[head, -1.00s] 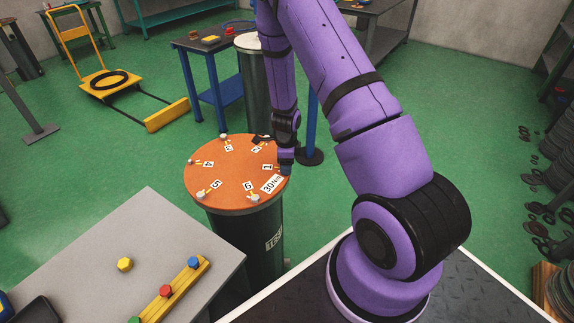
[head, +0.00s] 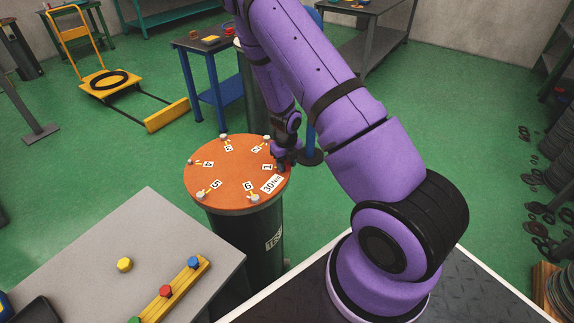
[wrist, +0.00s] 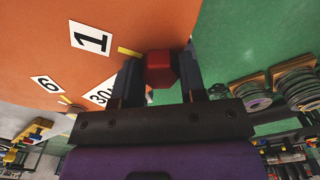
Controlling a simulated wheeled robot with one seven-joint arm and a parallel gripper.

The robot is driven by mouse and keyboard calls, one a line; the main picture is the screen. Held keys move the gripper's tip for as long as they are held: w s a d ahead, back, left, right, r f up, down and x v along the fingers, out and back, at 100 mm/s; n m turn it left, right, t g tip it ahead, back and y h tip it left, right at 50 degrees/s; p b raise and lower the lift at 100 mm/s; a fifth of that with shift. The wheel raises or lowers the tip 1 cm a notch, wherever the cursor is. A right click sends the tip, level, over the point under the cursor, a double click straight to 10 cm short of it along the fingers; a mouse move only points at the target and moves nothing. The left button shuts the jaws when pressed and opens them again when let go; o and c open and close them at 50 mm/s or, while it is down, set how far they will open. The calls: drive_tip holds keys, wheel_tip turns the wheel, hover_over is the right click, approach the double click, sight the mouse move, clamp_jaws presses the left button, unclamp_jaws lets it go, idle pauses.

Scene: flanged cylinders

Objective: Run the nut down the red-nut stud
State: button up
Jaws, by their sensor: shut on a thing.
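The orange flange (head: 235,165) tops a dark cylinder and carries studs with pale nuts beside number labels. My gripper (head: 279,161) is at the flange's right edge, by label 1. In the wrist view my gripper (wrist: 159,75) is shut on a red hex nut (wrist: 160,66), between its two dark fingers. The nut is beside the flange edge (wrist: 165,20), next to a yellow mark by label 1 (wrist: 91,38). The stud under the nut is hidden, so how far down the nut sits cannot be told. In the head view the arm and gripper hide this nut.
A grey table (head: 150,235) at the front left holds a yellow hex piece (head: 125,265) and a yellow rack (head: 185,277) with blue, red and green pieces. A blue post stands just behind the gripper. A "30 Nm" label (head: 272,184) lies near it.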

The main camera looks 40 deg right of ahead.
sight(286, 163)
drive_tip(key=shift+m, duration=0.7)
drive_tip(key=o, duration=0.8)
drive_tip(key=shift+o, duration=0.2)
drive_tip(key=shift+r, duration=0.1)
drive_tip(key=shift+r, duration=2.9)
